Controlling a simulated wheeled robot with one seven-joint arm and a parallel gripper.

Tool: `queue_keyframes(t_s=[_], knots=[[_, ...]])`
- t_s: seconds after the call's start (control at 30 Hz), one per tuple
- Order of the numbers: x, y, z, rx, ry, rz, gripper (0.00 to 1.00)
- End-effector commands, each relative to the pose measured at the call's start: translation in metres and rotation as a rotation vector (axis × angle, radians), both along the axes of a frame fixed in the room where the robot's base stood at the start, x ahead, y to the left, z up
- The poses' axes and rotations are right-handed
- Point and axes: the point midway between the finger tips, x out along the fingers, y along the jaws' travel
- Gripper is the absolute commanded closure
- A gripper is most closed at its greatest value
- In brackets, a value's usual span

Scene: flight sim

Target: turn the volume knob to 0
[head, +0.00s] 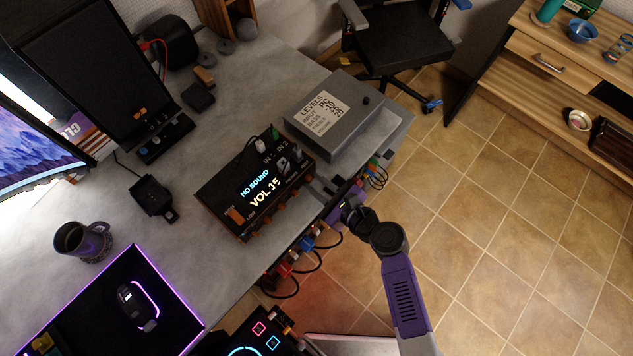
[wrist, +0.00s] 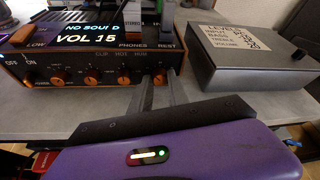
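The black and orange amplifier (head: 255,185) stands on the grey desk. Its screen reads "NO SOUND" and "VOL 15", and the wrist view shows this screen (wrist: 88,33) too. My gripper (head: 325,187) is at the amplifier's right end. In the wrist view its two grey fingers (wrist: 157,92) are a little apart, in front of the rightmost knob (wrist: 160,78). I cannot tell whether they touch it.
A grey box (head: 335,115) with a "LEVELS" label stands right of the amplifier. A speaker (head: 95,65), a mug (head: 82,241) and a mouse (head: 137,305) are on the desk. Cables and plugs (head: 290,268) hang along the desk's front edge. Open tiled floor (head: 500,220) lies to the right.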

Motion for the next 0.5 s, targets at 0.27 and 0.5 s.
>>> queue_keyframes(t_s=[0.27, 0.5], knots=[[-0.0007, -0.0001, -0.0015, -0.014, -0.016, 0.000, 1.00], [-0.0021, 0.0007, -0.0046, -0.081, -0.104, 0.000, 1.00]])
